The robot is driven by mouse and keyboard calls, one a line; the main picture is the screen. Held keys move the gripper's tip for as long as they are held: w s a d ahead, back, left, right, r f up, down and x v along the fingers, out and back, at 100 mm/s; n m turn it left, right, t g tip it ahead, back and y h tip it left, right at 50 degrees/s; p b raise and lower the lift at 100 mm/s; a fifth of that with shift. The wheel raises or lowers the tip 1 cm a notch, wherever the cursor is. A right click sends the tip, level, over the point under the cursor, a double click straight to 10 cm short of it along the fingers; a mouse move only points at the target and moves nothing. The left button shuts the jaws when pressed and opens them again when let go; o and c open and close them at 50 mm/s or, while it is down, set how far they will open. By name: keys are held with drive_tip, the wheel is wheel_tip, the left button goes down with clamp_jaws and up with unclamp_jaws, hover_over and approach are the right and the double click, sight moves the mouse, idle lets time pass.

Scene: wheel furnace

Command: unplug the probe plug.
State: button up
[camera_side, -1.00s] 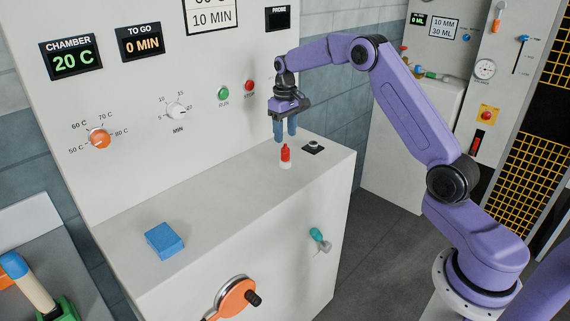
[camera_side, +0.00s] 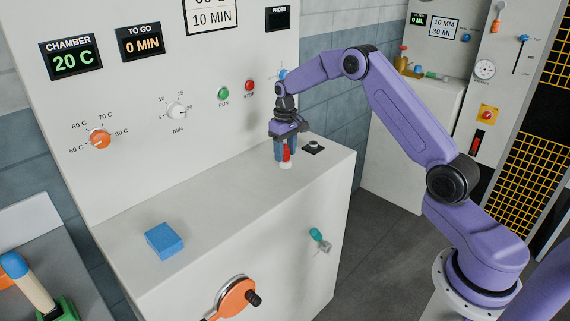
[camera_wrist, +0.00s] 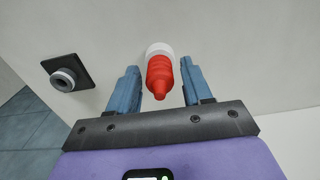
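A red plug-like piece (camera_side: 287,154) with a white base (camera_side: 285,165) stands upright on the pale top of the furnace cabinet; I take it for the probe plug. My gripper (camera_side: 285,157) points down over it with the fingers around its sides. In the wrist view the red piece (camera_wrist: 160,76) sits between the two blue fingers of the gripper (camera_wrist: 159,67), with a gap on each side. The fingers are open and do not touch it. Its white base (camera_wrist: 158,49) shows beyond it.
A black square plate with a round grey socket (camera_side: 313,147) is close by on the right; the wrist view shows it too (camera_wrist: 66,78). A blue block (camera_side: 164,241) lies at the front left of the cabinet top. The furnace panel with knobs rises behind.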

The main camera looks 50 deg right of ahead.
sight(285, 144)
clamp_jaws()
drive_tip(key=shift+r, duration=0.9)
idle(0.4)
drive_tip(key=shift+r, duration=2.2)
